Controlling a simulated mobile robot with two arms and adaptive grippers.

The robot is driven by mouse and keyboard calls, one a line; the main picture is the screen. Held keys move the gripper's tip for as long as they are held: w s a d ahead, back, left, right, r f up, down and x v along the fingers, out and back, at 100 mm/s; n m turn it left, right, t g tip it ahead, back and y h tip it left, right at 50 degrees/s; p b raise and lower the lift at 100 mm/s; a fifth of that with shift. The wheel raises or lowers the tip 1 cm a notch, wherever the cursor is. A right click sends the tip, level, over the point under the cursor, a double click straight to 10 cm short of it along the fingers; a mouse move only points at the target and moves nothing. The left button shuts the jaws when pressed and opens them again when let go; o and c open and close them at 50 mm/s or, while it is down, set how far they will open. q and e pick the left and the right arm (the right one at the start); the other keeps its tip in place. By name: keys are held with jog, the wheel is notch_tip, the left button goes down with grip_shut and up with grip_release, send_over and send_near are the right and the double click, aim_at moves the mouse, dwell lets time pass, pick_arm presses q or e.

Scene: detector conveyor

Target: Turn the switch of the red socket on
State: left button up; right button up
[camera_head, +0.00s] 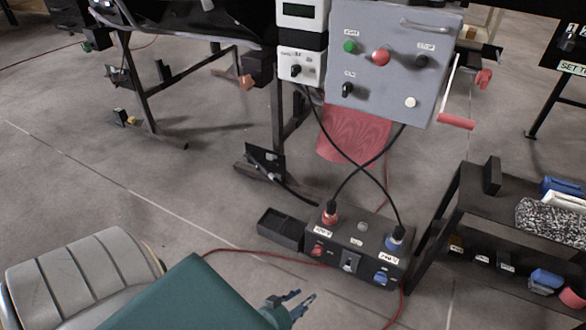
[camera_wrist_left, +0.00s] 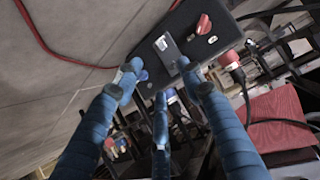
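The black socket box (camera_head: 358,241) stands on the floor. Its red socket (camera_head: 330,218) at the left has a plug in it, and the red switch (camera_head: 317,250) sits on the front face below. The red switch (camera_wrist_left: 204,24) also shows in the left wrist view near the top. The exact setting of its knob is hard to tell. My left gripper (camera_head: 297,302) is in front of the box, lower left, apart from the red switch. In the left wrist view its blue fingers (camera_wrist_left: 156,78) are spread with nothing between them, overlapping the middle and blue switches in the picture. My right gripper is out of view.
A middle switch (camera_head: 348,262) and a blue switch (camera_head: 381,278) share the box front. A blue plug (camera_head: 395,240) is at right. A black tray (camera_head: 281,229) stands left, a dark shelf (camera_head: 452,225) right. A red cable (camera_head: 262,253) runs along the floor. A grey control panel (camera_head: 390,65) is behind.

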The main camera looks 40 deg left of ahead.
pick_arm(q)
jog(key=s+d+r+g+p, duration=0.1)
jog(key=s+r+g+p, duration=0.1)
jog(key=s+p, duration=0.4)
jog(key=shift+d+r+m+p, duration=0.2)
jog(key=shift+r+m+p, duration=0.15)
jog(key=shift+p, duration=0.55)
jog(key=shift+w, duration=0.1)
